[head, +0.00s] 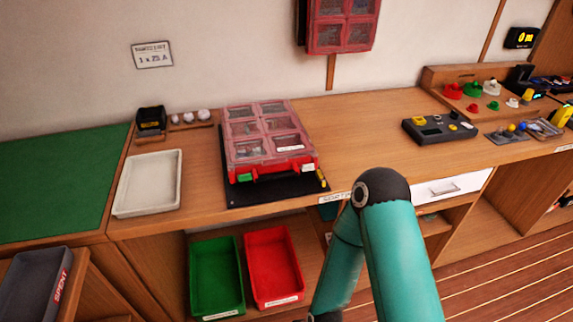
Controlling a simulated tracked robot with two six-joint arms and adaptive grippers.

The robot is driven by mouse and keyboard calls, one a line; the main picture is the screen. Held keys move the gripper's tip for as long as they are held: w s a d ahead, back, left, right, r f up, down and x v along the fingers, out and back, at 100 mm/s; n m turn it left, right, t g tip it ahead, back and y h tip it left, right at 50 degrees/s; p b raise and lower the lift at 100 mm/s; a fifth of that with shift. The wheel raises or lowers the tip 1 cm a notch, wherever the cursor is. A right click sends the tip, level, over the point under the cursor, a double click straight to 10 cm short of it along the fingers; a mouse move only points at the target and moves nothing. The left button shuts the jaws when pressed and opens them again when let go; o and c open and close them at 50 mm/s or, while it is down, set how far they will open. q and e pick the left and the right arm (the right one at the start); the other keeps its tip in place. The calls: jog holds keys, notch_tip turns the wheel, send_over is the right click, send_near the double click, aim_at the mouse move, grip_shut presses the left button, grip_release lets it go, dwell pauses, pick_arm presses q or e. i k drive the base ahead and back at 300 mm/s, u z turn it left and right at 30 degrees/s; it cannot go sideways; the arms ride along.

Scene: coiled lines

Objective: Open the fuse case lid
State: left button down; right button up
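The fuse case (270,168) is red with a clear, compartmented lid (262,127). It lies on a black mat (262,193) on the wooden bench, left of centre. The lid looks shut, lying flat over the compartments. Green marks show at the front edge. A teal arm of mine with a black joint rises at the lower centre right, in front of the bench and right of the case. Its gripper is not visible, and my other gripper is not in view either.
A white tray (120,204) lies left of the case. A green bin (216,309) and a red bin (274,298) stand below the bench. The bench between case and meter is clear. A similar red case (342,42) hangs on the wall.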

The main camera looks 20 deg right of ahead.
aim_at(263, 127)
jog(key=z, duration=0.05)
jog(key=k, duration=1)
jog(key=z, duration=0.4)
jog(key=i, duration=1)
jog(key=u, duration=0.1)
